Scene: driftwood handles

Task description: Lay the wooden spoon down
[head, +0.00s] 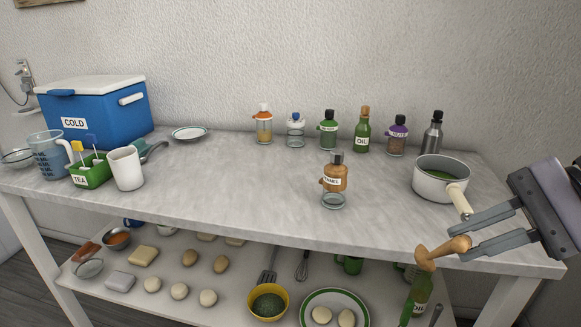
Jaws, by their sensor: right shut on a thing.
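My right gripper (460,236) comes in from the right edge, at the front right of the table. Its two fingers point left and are shut on the wooden spoon (435,253). The spoon is light brown, with a wider end at the lower left, and shows in front of the table's front edge. The part of it between the fingers is partly hidden. I cannot tell whether it touches the tabletop (230,190). My left gripper is not in view.
A white pot (427,186) with green contents stands just behind my right gripper, its pale handle (459,201) toward it. Several bottles line the back. The front middle and left-centre tabletop are clear.

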